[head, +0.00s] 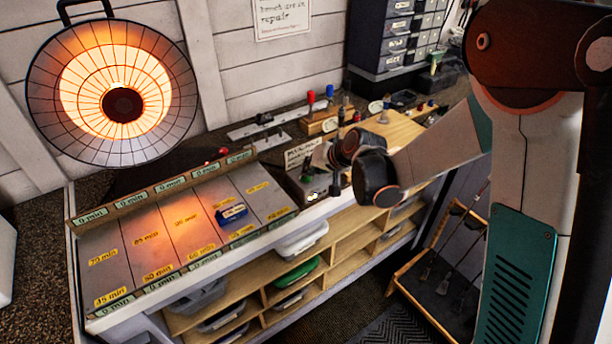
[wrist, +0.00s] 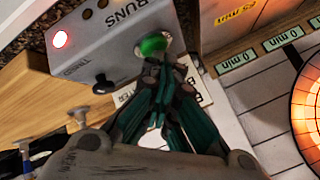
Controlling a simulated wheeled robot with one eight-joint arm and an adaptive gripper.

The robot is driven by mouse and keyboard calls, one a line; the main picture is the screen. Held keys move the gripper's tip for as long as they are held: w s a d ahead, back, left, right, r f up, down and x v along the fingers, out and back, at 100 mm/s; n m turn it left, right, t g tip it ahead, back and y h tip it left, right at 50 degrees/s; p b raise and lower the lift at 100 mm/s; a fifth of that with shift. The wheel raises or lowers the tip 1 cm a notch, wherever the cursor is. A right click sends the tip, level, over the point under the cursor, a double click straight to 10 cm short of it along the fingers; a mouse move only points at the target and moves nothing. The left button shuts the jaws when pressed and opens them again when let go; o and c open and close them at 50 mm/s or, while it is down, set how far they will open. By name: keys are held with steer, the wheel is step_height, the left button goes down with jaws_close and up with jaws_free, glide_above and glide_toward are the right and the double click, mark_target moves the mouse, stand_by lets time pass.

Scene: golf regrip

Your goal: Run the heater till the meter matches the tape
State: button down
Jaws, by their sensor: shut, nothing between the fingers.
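The round heater (head: 112,92) glows orange at the left of the head view. Its glowing edge also shows in the wrist view (wrist: 308,110). My gripper (wrist: 165,68) is shut and empty, its tips at the green button (wrist: 153,44) on the grey control box (wrist: 105,50). I cannot tell whether they press it. The box has a lit red lamp (wrist: 60,39), a black knob (wrist: 103,84) and the word "RUNS". A small blue block-like device (head: 231,213) lies on the panelled bench top, among yellow minute labels (head: 186,218). I cannot make out a meter reading.
Green-white "0 min" strips (head: 131,201) line the bench top's edges. Shelves with bins (head: 300,240) lie below it. Tools and a wooden block stand behind the box. Drawer cabinets (head: 397,30) stand at the back, and a rack (head: 440,265) stands at the lower right.

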steer(key=shift+r+p, duration=0.5)
steer(key=shift+r, duration=0.45)
steer(key=shift+r+p, duration=1.55)
steer(key=shift+r, duration=0.9)
steer(key=s+d+r+h+b, duration=0.2)
steer(key=s+d+r, duration=0.2)
steer(key=s+d, duration=0.5)
steer(key=s+d+r+h+b, duration=0.25)
steer(key=s+d, duration=0.25)
steer(key=s, duration=0.8)
steer(key=s+d+f+n+h+b, duration=0.1)
steer(key=s+d, duration=0.3)
steer(key=s, duration=0.5)
steer(key=shift+s+d+f+b, duration=0.3)
steer(key=shift+f+b, duration=0.25)
steer(key=shift+f, duration=0.15)
